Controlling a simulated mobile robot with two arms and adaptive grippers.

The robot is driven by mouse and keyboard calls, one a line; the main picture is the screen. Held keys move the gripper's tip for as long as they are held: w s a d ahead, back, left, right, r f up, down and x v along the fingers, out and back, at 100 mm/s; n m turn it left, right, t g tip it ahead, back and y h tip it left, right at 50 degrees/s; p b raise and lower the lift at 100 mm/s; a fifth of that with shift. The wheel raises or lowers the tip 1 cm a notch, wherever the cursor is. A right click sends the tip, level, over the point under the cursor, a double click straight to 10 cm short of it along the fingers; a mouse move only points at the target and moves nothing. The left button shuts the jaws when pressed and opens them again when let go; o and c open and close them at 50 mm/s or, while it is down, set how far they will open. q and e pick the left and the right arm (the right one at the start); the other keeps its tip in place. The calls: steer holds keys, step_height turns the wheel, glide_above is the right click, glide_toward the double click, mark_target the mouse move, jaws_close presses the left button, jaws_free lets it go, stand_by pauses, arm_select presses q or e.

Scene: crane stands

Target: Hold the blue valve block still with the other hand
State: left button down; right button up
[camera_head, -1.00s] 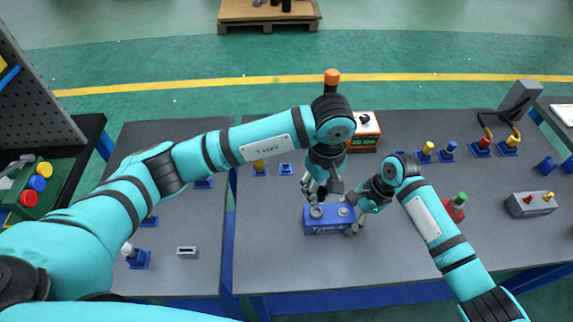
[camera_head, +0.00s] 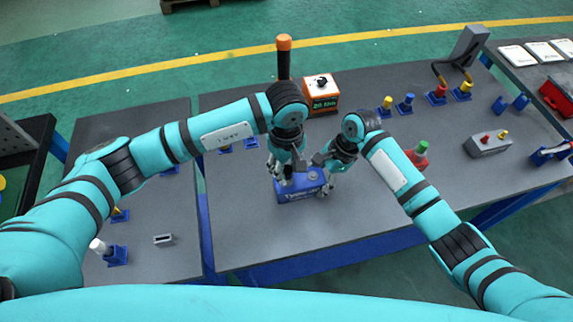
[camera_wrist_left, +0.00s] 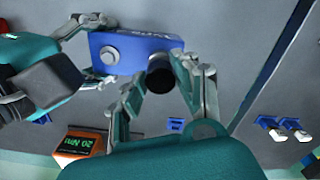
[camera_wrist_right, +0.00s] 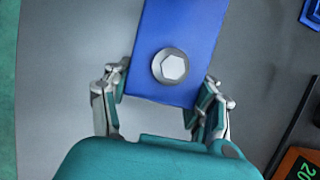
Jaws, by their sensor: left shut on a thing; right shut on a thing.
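The blue valve block (camera_head: 300,192) lies on the grey table, with bolt heads on its top. In the right wrist view, the block (camera_wrist_right: 185,30) has a hex bolt (camera_wrist_right: 171,66) between my fingers. My right gripper (camera_head: 322,177) is shut on the block's right end, one finger on each side (camera_wrist_right: 165,100). My left gripper (camera_head: 284,174) is over the block's left end. In the left wrist view, it (camera_wrist_left: 160,82) is shut on a dark cylinder (camera_wrist_left: 160,76) at the block's end. The cylinder hides what is under it.
An orange-topped dark shaft (camera_head: 284,58) rises behind my left wrist; I cannot tell whether it joins the cylinder. An orange box with a display (camera_head: 322,97) stands behind. A red part with a green top (camera_head: 419,154) is to the right. The table front is clear.

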arm_select(q)
steer(key=shift+f, duration=0.8)
stand_by(0.4)
steer(key=m, duration=0.5)
steer(key=shift+m, duration=0.4)
steer(key=m, duration=0.4)
steer(key=shift+m, duration=0.3)
steer(key=m, duration=0.4)
steer(key=shift+m, duration=0.4)
